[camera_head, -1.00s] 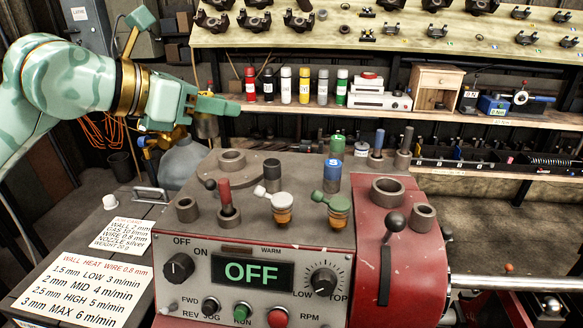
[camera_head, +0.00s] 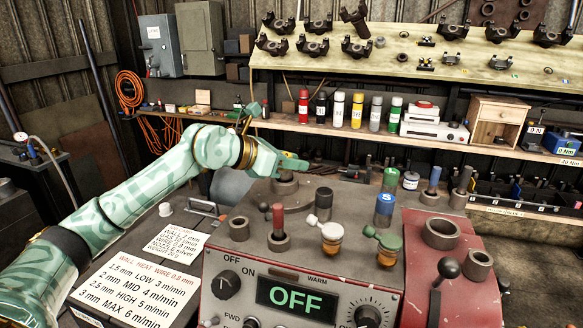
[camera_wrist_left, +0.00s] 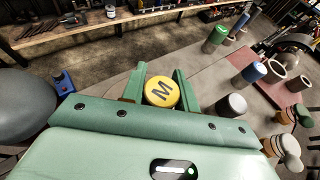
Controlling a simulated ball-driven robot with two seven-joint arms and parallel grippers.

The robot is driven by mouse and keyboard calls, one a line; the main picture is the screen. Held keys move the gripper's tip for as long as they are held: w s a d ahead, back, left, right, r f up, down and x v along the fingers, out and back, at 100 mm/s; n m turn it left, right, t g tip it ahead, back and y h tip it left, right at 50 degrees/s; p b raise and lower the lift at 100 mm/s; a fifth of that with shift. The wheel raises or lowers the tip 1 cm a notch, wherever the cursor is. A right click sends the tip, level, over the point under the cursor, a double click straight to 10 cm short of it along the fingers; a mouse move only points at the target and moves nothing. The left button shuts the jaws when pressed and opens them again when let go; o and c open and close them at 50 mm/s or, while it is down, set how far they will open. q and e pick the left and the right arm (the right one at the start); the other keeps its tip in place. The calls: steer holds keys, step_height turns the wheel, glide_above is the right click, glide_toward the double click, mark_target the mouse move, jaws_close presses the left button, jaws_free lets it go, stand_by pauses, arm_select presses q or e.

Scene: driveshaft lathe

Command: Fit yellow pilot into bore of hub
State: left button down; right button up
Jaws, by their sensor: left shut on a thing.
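The yellow pilot (camera_wrist_left: 162,92), a round cap marked M, sits between the two green fingers of my left gripper (camera_wrist_left: 160,83) in the left wrist view. My left gripper (camera_head: 293,165) is shut on it and is low over the back left of the machine top in the head view. A grey ring-shaped hub (camera_head: 285,185) on a round flange stands right under the fingers. The gripper covers the pilot's lower part and the hub's bore, so I cannot tell whether the pilot has entered it. My right gripper is not in view.
Other capped pilots, including a blue one marked S (camera_head: 385,207), a black one (camera_head: 323,202) and a green one (camera_head: 389,179), stand nearby. A red-handled piece (camera_head: 278,225) and open rings (camera_head: 440,233) share the machine top. Spray cans (camera_head: 338,108) line the shelf behind.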

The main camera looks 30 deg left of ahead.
arm_select(q)
steer(key=shift+f, duration=0.9)
steer(key=shift+f, duration=0.2)
steer(key=c, duration=1.1)
jaws_free()
steer(key=shift+o, duration=0.2)
